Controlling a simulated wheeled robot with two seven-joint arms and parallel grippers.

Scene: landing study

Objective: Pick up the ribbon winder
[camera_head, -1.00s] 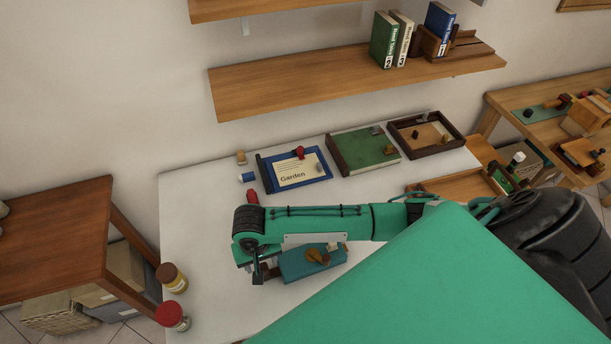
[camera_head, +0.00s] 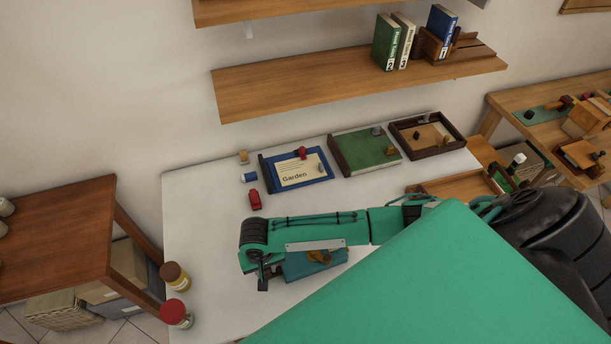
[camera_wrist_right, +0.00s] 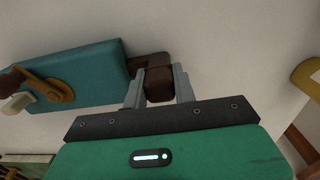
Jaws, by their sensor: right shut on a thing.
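The ribbon winder is a teal block (camera_head: 304,269) with a brass crank (camera_head: 318,257) and a dark brown wooden end, low on the white table in the head view. The right wrist view shows the teal block (camera_wrist_right: 85,75), the brass crank (camera_wrist_right: 50,88) and the brown end (camera_wrist_right: 158,85). My right gripper (camera_wrist_right: 158,88) is shut on the brown end, one finger on each side. In the head view my right gripper (camera_head: 263,278) is at the block's left end, and my forearm hides part of the block. My left gripper is not in view.
A red item (camera_head: 255,200), a blue board (camera_head: 320,178) with a Garden card, a green board (camera_head: 365,152) and a brown tray (camera_head: 440,149) lie behind the arm.

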